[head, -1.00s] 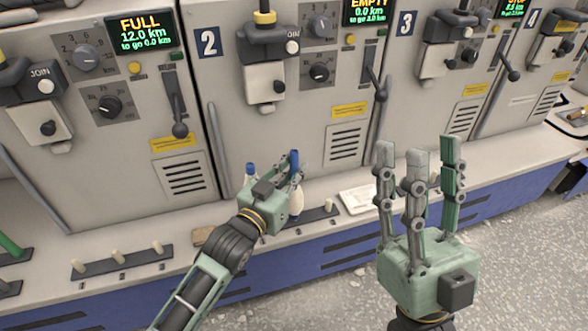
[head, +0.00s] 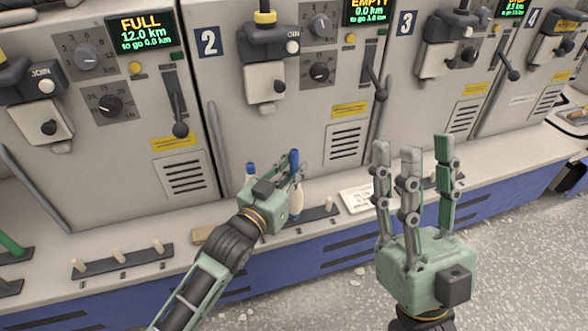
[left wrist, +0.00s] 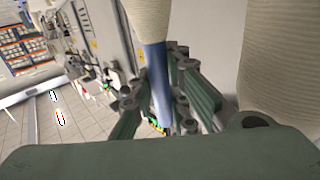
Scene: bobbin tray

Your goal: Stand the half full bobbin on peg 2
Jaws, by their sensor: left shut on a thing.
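My left gripper (head: 292,178) is shut on a bobbin with a blue tube (head: 294,160) and cream yarn (head: 297,205). The bobbin is upright, just above or at the peg rail (head: 313,217) in front of machine 2; contact cannot be told. In the left wrist view its blue tube (left wrist: 157,80) lies between the fingers. A second blue tube top (head: 250,169) shows behind the gripper, its lower part hidden. Large cream yarn (left wrist: 283,50) also fills the right of the wrist view. A bare peg (head: 328,205) stands right of the held bobbin. My right gripper (head: 412,160) is open and empty.
Another rail (head: 122,263) with several bare cream pegs lies to the left. A white card (head: 357,198) lies on the ledge to the right. The machine front with its levers rises behind; a green tube (head: 12,246) is at far left.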

